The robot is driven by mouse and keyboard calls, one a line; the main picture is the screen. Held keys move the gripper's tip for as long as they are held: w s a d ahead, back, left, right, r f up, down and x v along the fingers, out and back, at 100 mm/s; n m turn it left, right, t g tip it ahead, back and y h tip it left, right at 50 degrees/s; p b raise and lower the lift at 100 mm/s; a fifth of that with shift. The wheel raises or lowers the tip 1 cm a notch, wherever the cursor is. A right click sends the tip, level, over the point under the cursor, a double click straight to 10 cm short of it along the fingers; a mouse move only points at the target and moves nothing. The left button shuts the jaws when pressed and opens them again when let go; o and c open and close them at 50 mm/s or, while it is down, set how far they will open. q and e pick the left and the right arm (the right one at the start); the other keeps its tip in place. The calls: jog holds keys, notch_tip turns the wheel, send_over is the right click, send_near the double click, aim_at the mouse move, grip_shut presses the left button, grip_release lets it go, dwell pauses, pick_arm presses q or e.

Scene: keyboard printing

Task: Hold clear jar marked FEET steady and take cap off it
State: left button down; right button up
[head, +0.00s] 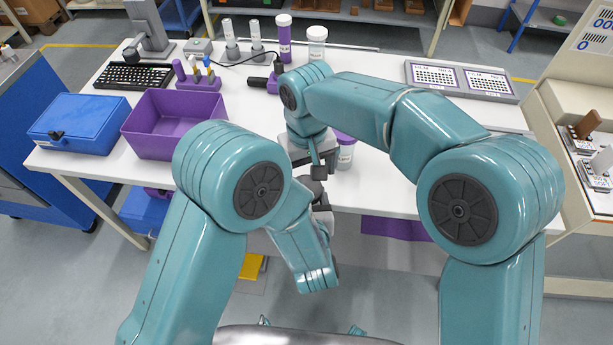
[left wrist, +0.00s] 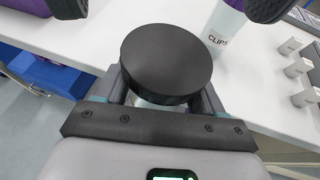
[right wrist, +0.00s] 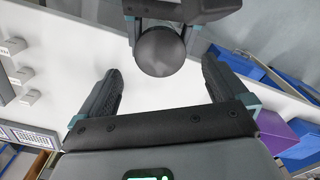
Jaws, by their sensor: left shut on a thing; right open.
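The jar's round black cap (left wrist: 166,62) fills the middle of the left wrist view; it also shows in the right wrist view (right wrist: 160,50). A sliver of the clear jar (left wrist: 150,101) shows under it; the FEET label is hidden. My left gripper (left wrist: 160,98) is shut around the jar just below the cap. My right gripper (right wrist: 158,70) is open, its fingers on either side of the cap and apart from it. In the head view the right gripper (head: 318,165) is above the table's front edge, and the jar cannot be made out behind my arms.
A CLIPS jar (left wrist: 228,27) with a purple lid stands close by on the white table (head: 400,190). A purple bin (head: 160,145) and blue box (head: 78,125) are at left. A purple holder with tools (head: 200,84) and labelled jars (head: 317,42) stand behind.

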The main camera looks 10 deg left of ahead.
aim_at(307, 183)
notch_tip(307, 183, up, 3)
jog(key=m, duration=0.4)
jog(key=shift+f, duration=0.2)
jog(key=shift+r+m, duration=0.35)
jog(key=shift+m, duration=0.65)
notch_tip(307, 183, down, 8)
jog(key=shift+r, duration=0.15)
jog(key=c, duration=1.1)
jog(key=n, duration=0.6)
